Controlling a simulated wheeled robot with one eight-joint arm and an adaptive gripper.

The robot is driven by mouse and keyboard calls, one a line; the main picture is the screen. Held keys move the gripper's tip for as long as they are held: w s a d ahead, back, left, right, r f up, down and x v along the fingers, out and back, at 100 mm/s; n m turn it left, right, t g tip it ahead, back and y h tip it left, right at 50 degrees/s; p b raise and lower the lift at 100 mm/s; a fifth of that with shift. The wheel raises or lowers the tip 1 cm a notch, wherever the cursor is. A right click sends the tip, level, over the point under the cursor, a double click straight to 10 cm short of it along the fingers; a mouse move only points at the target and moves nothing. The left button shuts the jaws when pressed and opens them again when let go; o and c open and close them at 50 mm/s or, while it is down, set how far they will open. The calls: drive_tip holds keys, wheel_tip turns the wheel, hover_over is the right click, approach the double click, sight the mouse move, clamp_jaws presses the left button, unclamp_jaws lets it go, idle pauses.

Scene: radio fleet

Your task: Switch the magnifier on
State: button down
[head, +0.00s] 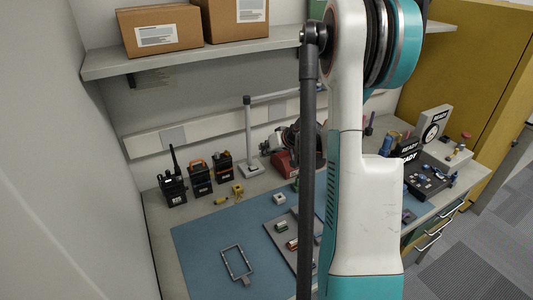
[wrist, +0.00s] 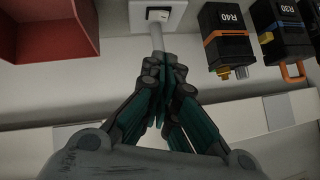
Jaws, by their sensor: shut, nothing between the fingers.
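The magnifier stands at the back of the bench, with a grey upright post (head: 249,130), a pale foot (head: 250,168) and a horizontal arm (head: 282,95) running right. Its far end is hidden behind my arm. The wrist view shows its foot (wrist: 142,14) with a dark patch on top, and part of the post (wrist: 157,38). My gripper (wrist: 163,72) is shut and empty, its tips overlapping the post in that view; I cannot tell whether they touch. In the head view my arm hides most of the gripper. Whether the magnifier is lit does not show.
Several radios stand left of the magnifier, one marked R40 (wrist: 228,38). A red bin (wrist: 50,25) is close on its other side. A shelf with boxes (head: 160,30) hangs above. A blue mat (head: 205,250) has free room at its left.

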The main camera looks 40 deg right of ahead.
sight(253, 168)
drive_tip(key=b+x, duration=0.1)
drive_tip(key=x, duration=0.4)
drive_tip(key=shift+w+f+b, duration=0.15)
drive_tip(key=shift+f+b, duration=0.15)
drive_tip(key=shift+f, duration=0.05)
drive_tip(key=f, duration=0.1)
drive_tip(key=a+f+b, duration=0.1)
drive_tip(key=f, duration=0.1)
drive_tip(key=shift+w, duration=0.25)
drive_tip(key=shift+a+f+b, duration=0.1)
drive_tip(key=shift+f+b, duration=0.2)
drive_tip(key=shift+f, duration=0.1)
drive_tip(key=shift+a, duration=0.1)
drive_tip(key=shift+w+a+f+h, duration=0.1)
drive_tip(key=shift+a+f+h, duration=0.05)
drive_tip(key=shift+f+h, duration=0.15)
drive_tip(key=shift+w+a+f+n+g+h+b, duration=0.1)
drive_tip(key=shift+a+f+n+g+h+b, duration=0.15)
drive_tip(key=shift+a+n+g+h+b, duration=0.3)
drive_tip(key=shift+d+t, duration=0.15)
drive_tip(key=shift+t, duration=0.1)
drive_tip(key=shift+d, duration=0.15)
